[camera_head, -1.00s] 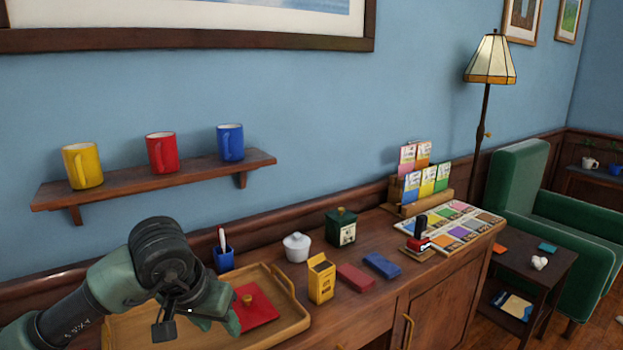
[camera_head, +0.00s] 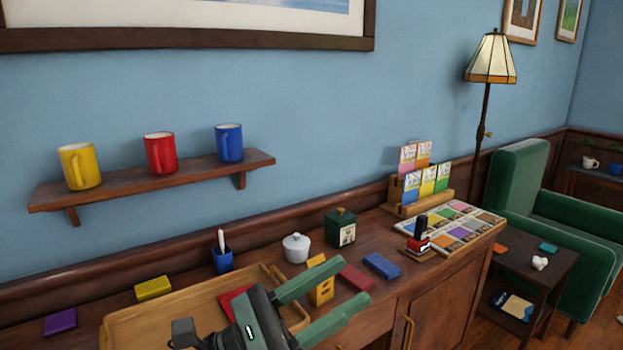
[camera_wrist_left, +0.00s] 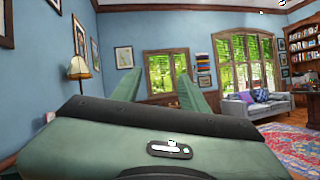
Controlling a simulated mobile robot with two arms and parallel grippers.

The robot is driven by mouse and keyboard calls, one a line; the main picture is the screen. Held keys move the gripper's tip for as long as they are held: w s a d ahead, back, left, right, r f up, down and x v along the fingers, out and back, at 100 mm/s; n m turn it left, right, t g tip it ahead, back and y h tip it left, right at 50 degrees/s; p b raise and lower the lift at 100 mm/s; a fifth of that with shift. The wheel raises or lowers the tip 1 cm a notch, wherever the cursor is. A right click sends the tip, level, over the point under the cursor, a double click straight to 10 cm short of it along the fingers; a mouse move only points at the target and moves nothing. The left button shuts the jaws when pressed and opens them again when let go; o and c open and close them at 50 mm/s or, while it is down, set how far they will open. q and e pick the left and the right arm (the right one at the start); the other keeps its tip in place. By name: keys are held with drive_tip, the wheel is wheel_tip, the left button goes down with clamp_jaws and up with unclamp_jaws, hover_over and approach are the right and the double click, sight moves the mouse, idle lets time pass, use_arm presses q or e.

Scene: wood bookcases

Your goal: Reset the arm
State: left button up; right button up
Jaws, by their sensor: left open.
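My left gripper (camera_head: 343,296) is low in the head view, its two green fingers spread apart and pointing right. It is open, with nothing seen between the fingers. It hangs in front of the wooden tray (camera_head: 150,318) and hides part of the red item (camera_head: 233,300) in it and part of the yellow box (camera_head: 318,270). In the left wrist view the open fingers (camera_wrist_left: 158,88) point out into the room, toward the windows. My right gripper is not in view.
The cabinet top holds a blue pen cup (camera_head: 222,261), white lidded pot (camera_head: 296,248), green canister (camera_head: 340,228), red block (camera_head: 355,278), blue block (camera_head: 382,265) and stamp (camera_head: 419,238). A wall shelf (camera_head: 150,183) carries three mugs. Space above the cabinet is free.

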use_arm(q)
drive_tip(key=w+a+f+n+t+y, duration=0.35)
drive_tip(key=a+n+t+y, duration=0.4)
drive_tip(key=n, duration=0.75)
drive_tip(key=w+a+f+n+t+y, duration=0.35)
drive_tip(key=a+n+t+y, duration=0.45)
drive_tip(key=n, duration=0.7)
drive_tip(key=s+a+f+n+g+y, duration=0.1)
drive_tip(key=a+f+n+g+y, duration=0.3)
drive_tip(key=f+n, duration=0.3)
drive_tip(key=s+a+f+n+g+y, duration=0.1)
drive_tip(key=a+f+n+g+y, duration=0.4)
drive_tip(key=f, duration=0.5)
drive_tip(key=s+f+n+g+h, duration=0.1)
drive_tip(key=s+f+n+g, duration=0.4)
drive_tip(key=s+f, duration=0.55)
drive_tip(key=s+f+n+g+h, duration=0.2)
drive_tip(key=s+f+n+g, duration=0.4)
drive_tip(key=s, duration=0.7)
wheel_tip(320, 180, down, 24)
drive_tip(key=d+m, duration=0.1)
drive_tip(key=s+a+f+g+p, duration=0.1)
drive_tip(key=s+a+f+g, duration=0.1)
drive_tip(key=s+f, duration=1.5)
drive_tip(key=shift+s+a+f+m, duration=0.2)
drive_tip(key=shift+a+f+m, duration=0.1)
drive_tip(key=shift+a+f, duration=0.25)
